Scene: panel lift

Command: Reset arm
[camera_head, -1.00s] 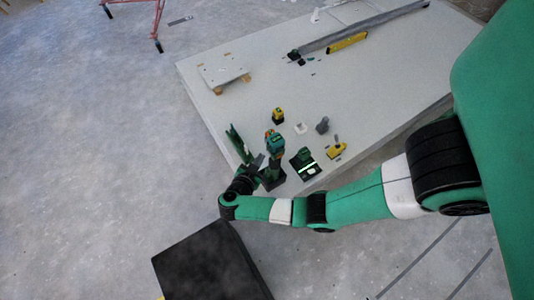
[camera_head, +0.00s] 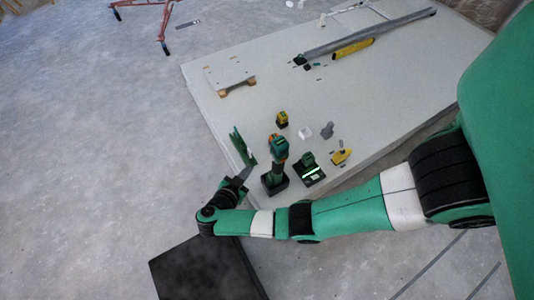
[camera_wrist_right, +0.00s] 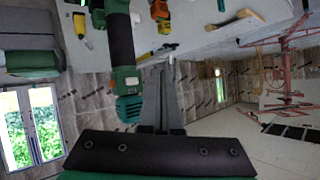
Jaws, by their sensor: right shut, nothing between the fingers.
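My right gripper (camera_head: 243,174) is just off the near left edge of the white table (camera_head: 365,115). Its grey fingers are shut and empty; they also show in the right wrist view (camera_wrist_right: 163,95). A green and black cordless drill (camera_head: 277,160) stands upright on the table, right of the gripper and apart from it. The drill also shows left of the fingers in the right wrist view (camera_wrist_right: 123,60). My left gripper is not in view.
A green bracket-like piece (camera_head: 242,147) stands at the table edge. A charger (camera_head: 310,170), several small tools and a yellow level (camera_head: 353,47) lie on the table. A black box (camera_head: 205,272) is on the floor below my arm.

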